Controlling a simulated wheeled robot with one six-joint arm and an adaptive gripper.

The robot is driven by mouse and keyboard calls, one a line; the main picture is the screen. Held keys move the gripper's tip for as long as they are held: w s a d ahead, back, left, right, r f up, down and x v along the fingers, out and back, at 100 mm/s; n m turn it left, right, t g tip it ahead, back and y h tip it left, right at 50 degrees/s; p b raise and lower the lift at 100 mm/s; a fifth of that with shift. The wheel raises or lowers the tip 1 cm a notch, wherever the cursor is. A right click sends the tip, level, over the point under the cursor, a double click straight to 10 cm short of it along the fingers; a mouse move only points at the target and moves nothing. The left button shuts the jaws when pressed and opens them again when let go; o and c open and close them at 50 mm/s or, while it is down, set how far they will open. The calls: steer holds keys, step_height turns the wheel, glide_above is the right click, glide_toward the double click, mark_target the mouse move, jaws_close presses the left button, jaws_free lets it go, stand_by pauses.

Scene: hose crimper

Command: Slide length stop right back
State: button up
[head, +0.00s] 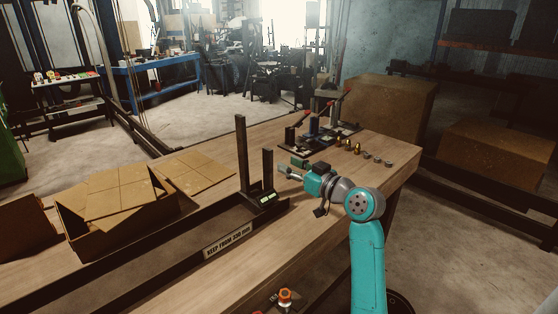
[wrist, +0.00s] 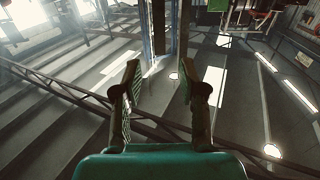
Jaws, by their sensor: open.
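The length stop appears to be the dark block with a small lit readout (head: 266,199) on the dark rail, with a tall upright post (head: 242,152) and a shorter one (head: 267,170) beside it. My gripper (head: 288,167) is just right of the shorter post, at about the height of its upper half, and looks apart from it. In the wrist view my gripper (wrist: 160,78) has its two fingers spread with nothing between them. A dark upright (wrist: 158,28) stands beyond the fingertips; I cannot tell which post it is.
The rail carries a label, "KEEP FROM 330 mm" (head: 228,241), on the wooden bench (head: 385,151). A crimper with red handles (head: 325,118) and several small fittings (head: 365,154) stand behind my gripper. An open cardboard box (head: 120,227) is at left. An orange-topped button (head: 285,295) is in front.

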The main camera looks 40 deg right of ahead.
steer(key=shift+s, duration=1.1)
